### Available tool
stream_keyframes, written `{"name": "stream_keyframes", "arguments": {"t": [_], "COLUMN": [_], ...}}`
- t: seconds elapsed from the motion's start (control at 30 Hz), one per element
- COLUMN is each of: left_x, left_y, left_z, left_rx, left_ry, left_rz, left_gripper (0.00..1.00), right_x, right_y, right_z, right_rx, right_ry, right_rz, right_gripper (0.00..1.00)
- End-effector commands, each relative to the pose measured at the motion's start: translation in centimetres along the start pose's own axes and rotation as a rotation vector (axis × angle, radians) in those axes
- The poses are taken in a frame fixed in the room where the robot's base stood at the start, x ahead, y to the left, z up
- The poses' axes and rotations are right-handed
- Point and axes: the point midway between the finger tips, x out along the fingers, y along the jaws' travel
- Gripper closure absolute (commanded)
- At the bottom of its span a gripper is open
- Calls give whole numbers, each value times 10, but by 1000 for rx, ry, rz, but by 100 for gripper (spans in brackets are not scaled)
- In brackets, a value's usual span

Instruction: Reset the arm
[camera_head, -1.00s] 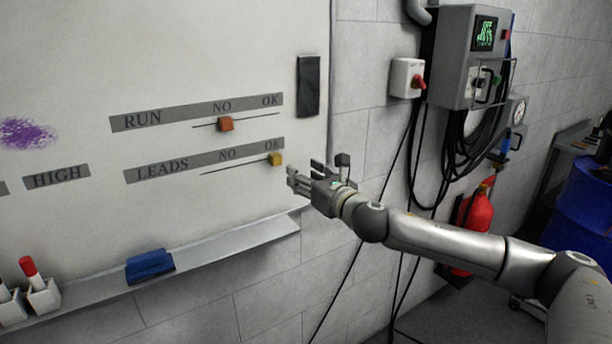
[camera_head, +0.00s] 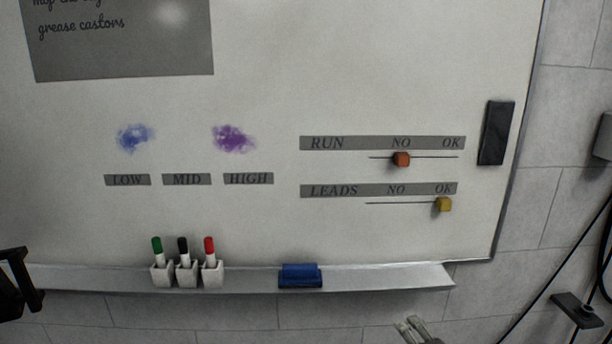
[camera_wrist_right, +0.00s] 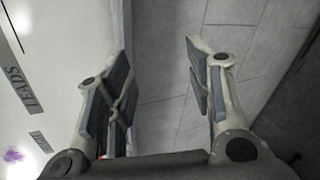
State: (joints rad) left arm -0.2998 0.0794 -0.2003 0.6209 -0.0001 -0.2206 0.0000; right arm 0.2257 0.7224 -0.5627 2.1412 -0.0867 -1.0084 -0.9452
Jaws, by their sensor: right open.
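My right gripper (camera_head: 415,328) shows only as pale fingertips at the bottom edge of the head view, below the whiteboard (camera_head: 400,70). In the right wrist view my right gripper (camera_wrist_right: 160,50) has its two fingers wide apart with nothing between them. The board's edge and bare wall lie beyond. A dark part at the left edge of the head view looks like my left gripper (camera_head: 20,285); it is cut off, and its jaws cannot be judged. The orange RUN slider (camera_head: 401,159) is under NO. The yellow LEADS slider (camera_head: 444,204) is under OK.
A ledge (camera_head: 100,280) runs under the board, with green, black and red markers in white holders (camera_head: 186,273) and a blue eraser (camera_head: 300,275). A black strip (camera_head: 496,133) is on the board's right side. Cables hang on the wall at right.

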Motion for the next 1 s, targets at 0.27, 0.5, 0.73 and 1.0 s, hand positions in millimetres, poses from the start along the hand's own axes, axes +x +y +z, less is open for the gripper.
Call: {"name": "stream_keyframes", "arguments": {"t": [0.27,0.5,0.73,1.0], "left_x": [0,0,0,1], "left_y": [0,0,0,0], "left_z": [0,0,0,1], "left_rx": [0,0,0,-1], "left_ry": [0,0,0,-1], "left_rz": [0,0,0,0], "left_gripper": [100,100,100,100], "right_x": [-70,-142,-204,-174], "right_y": [-115,-190,-237,-292], "right_z": [-61,-84,-95,-112], "right_rx": [776,1272,1578,1602], "right_ry": [-53,-259,-488,-539], "right_rz": [-358,-621,-791,-835], "right_gripper": [52,52,52,52]}}
